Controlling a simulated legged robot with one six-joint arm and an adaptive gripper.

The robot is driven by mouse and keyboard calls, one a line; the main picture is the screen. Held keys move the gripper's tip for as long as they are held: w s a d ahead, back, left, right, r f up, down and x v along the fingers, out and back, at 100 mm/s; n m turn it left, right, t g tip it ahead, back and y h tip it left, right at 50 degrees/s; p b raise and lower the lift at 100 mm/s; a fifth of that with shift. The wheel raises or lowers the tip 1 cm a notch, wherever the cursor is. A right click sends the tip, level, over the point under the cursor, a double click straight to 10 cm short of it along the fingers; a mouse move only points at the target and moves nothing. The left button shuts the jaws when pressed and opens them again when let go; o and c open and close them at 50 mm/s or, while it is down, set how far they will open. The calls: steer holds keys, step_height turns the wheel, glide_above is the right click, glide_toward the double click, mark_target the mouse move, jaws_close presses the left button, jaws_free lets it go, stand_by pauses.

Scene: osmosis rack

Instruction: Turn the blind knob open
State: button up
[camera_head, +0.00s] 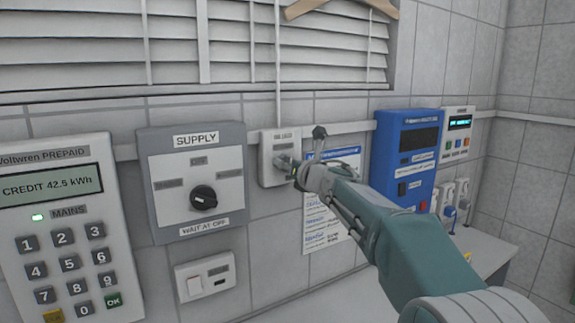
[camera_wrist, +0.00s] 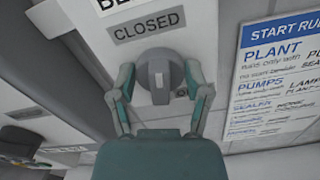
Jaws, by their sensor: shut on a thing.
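The blind knob (camera_wrist: 158,75) is a grey round dial with a lighter raised grip bar, on a white wall box under a "CLOSED" label (camera_wrist: 147,27). In the head view the blind box (camera_head: 267,158) hangs below the blinds, with a cord running up from it. My gripper (camera_wrist: 158,88) has one finger on each side of the knob and is shut on it. In the head view my gripper (camera_head: 293,170) reaches the front of the box and hides the knob. The grip bar points roughly up and down in the wrist view.
The grey supply box (camera_head: 160,215) with a black knob is left of the blind box. A prepaid meter (camera_head: 60,210) is further left. A printed sheet (camera_head: 320,232), a blue unit (camera_head: 405,150) and a white counter (camera_head: 490,250) are at the right. Closed-looking blinds (camera_head: 330,45) hang above.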

steer(key=m, duration=0.6)
steer(key=shift+w+d+f, duration=0.1)
steer(key=m, duration=0.6)
steer(key=shift+f+m, duration=0.15)
steer(key=shift+m, duration=0.25)
steer(key=m, duration=0.6)
steer(key=shift+f, duration=0.2)
steer(key=m, duration=0.5)
steer(key=shift+f, duration=0.25)
steer(key=shift+m, duration=0.4)
steer(key=o, duration=1.2)
steer(key=shift+w, duration=0.1)
steer(key=shift+c, duration=0.2)
steer(key=shift+r, duration=0.15)
steer(key=shift+r, duration=0.1)
